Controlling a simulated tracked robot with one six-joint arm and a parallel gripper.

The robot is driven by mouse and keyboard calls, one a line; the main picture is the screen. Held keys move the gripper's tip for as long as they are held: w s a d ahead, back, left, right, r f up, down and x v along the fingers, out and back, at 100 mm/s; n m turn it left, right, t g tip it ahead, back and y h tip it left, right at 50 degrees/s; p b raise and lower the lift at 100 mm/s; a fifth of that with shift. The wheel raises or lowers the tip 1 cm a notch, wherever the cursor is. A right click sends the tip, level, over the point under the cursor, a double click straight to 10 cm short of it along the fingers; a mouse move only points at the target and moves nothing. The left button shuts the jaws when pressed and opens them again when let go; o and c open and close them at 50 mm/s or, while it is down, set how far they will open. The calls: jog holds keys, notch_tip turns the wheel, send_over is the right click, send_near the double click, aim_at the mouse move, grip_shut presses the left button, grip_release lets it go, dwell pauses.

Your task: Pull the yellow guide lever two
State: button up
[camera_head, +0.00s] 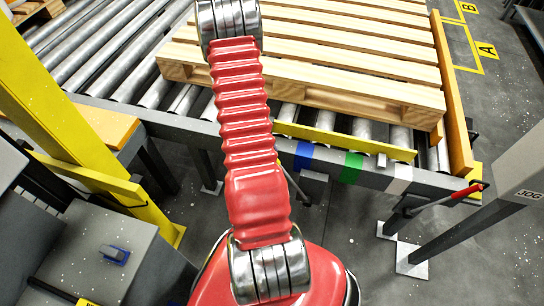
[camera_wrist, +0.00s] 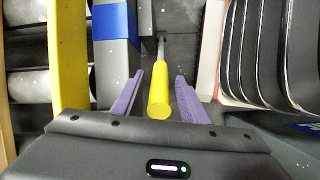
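In the wrist view, the yellow guide lever (camera_wrist: 159,92) is a rod with a yellow grip, its rounded end towards the camera. My gripper (camera_wrist: 159,78) is open, with one purple finger on each side of the grip. A gap shows on both sides, so neither finger appears to touch it. In the head view, my red arm hides the gripper and most of the lever; only a thin rod shows beside the arm. The yellow guide bar (camera_head: 345,141) lies along the near rollers. Blue (camera_head: 303,155), green (camera_head: 352,167) and white (camera_head: 399,180) marks are on the conveyor's edge; a small metal pointer stands near the white one.
A wooden pallet (camera_head: 330,60) rests on the rollers behind the guide bar. A red-handled lever (camera_head: 465,193) sits at the conveyor's right end, near a grey post marked JOG (camera_head: 525,165). A yellow post (camera_head: 65,120) and grey cabinet (camera_head: 110,250) stand at left.

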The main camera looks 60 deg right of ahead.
jog(key=shift+x, duration=1.4)
grip_shut()
jog(key=shift+d, duration=0.1)
